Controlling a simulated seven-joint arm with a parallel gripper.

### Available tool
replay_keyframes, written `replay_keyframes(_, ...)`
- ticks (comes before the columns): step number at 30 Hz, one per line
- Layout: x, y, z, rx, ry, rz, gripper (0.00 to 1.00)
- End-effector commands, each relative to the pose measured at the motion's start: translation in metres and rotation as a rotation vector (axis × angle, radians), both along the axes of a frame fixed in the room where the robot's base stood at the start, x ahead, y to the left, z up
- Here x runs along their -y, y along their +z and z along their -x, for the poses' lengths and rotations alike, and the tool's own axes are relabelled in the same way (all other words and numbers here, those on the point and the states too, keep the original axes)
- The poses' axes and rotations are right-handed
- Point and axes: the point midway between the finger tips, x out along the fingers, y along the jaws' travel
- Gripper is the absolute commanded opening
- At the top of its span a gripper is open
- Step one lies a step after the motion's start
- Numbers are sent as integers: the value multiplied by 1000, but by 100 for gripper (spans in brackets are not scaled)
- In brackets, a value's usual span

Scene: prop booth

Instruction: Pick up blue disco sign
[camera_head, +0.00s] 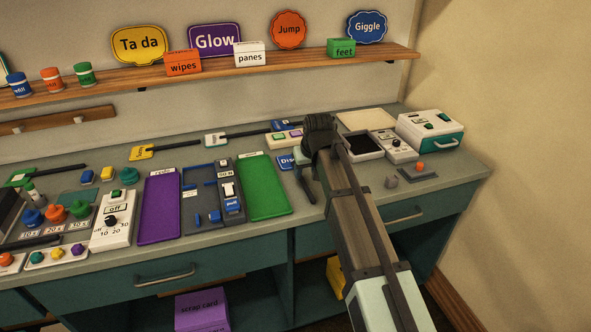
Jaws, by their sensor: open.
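A blue sign (286,161) lies on the worktop in the middle of the camera_head view, right of the green tray. White letters reading "Dis" show on it; its right part is hidden behind my gripper. My gripper (307,185) reaches in from the lower right, close to the sign's right side. It is open, with dark fingers low near the worktop. I see nothing held, though my arm hides part of this area. I cannot tell whether a finger touches the sign.
A green tray (263,188) and a purple tray (159,208) lie to the left. Dark-handled signs, one yellow (141,153), lie behind. A black-topped device (364,146) and a white-and-teal box (430,131) stand right. A shelf (120,81) holds upright signs and boxes.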

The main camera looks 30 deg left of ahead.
Motion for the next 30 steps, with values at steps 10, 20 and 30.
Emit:
replay_keyframes(10, -4, -21, -6, -1, 0, 1, 47)
replay_keyframes(20, -12, -49, -14, 2, -1, -2, 47)
replay_keyframes(30, -12, -49, -14, 2, -1, -2, 32)
